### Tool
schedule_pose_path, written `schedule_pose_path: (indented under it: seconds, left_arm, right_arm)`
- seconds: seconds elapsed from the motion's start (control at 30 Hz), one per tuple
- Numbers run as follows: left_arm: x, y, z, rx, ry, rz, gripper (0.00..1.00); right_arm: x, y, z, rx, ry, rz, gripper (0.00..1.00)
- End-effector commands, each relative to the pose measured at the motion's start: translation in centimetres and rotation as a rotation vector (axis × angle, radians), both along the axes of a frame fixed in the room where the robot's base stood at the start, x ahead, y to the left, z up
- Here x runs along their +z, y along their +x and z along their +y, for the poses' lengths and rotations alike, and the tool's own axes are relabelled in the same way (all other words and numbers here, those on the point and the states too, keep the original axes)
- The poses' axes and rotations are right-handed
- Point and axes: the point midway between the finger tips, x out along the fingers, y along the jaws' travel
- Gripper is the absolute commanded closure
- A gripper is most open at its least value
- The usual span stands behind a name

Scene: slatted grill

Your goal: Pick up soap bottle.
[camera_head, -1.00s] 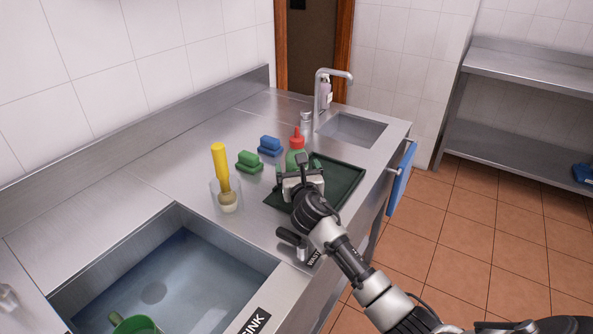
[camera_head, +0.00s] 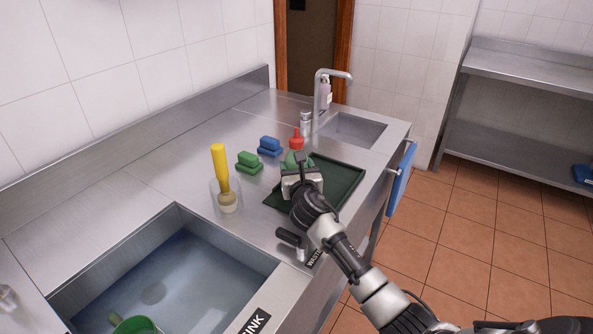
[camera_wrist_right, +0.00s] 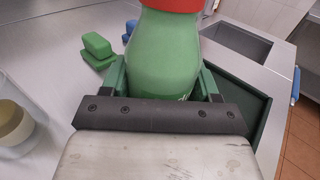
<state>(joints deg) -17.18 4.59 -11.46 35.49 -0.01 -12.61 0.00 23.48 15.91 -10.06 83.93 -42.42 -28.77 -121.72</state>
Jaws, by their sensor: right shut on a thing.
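The soap bottle is green with a red cap; in the head view its red top (camera_head: 296,139) shows beyond my right gripper, which hides most of its body. My right gripper (camera_head: 300,168) reaches in from the lower right over the dark green tray (camera_head: 345,180). In the right wrist view the green bottle (camera_wrist_right: 165,60) stands between the two green fingers of the gripper (camera_wrist_right: 167,80), which are shut on its sides. The bottle looks upright. Whether its base touches the tray is hidden. My left gripper is not in view.
Green (camera_head: 249,162) and blue (camera_head: 270,146) sponges lie left of the bottle. A yellow-handled brush (camera_head: 221,168) stands in a clear holder. A water-filled sink (camera_head: 160,280) holds a green cup (camera_head: 135,325). A faucet (camera_head: 318,95) and small sink (camera_head: 352,130) are behind.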

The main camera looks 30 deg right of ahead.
Motion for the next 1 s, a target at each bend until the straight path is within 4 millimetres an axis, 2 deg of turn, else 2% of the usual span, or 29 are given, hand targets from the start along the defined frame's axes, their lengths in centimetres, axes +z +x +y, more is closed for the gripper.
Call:
schedule_pose_path:
  seconds: [0.23,0.4,0.8,1.0]
  left_arm:
    - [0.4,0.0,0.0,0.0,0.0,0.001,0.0]
    - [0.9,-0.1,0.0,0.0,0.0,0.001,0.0]
    - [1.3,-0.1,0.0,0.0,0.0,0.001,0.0]
    - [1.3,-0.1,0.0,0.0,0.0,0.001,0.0]
  right_arm:
    - [1.7,0.0,-0.1,0.0,-0.002,-0.004,0.73]
    - [4.8,0.0,-0.1,0.0,-0.006,-0.007,0.73]
    - [9.2,-6.9,-5.1,-0.001,-0.007,-0.002,0.73]
    - [10.5,-8.8,-6.4,-0.001,-0.004,-0.002,0.73]
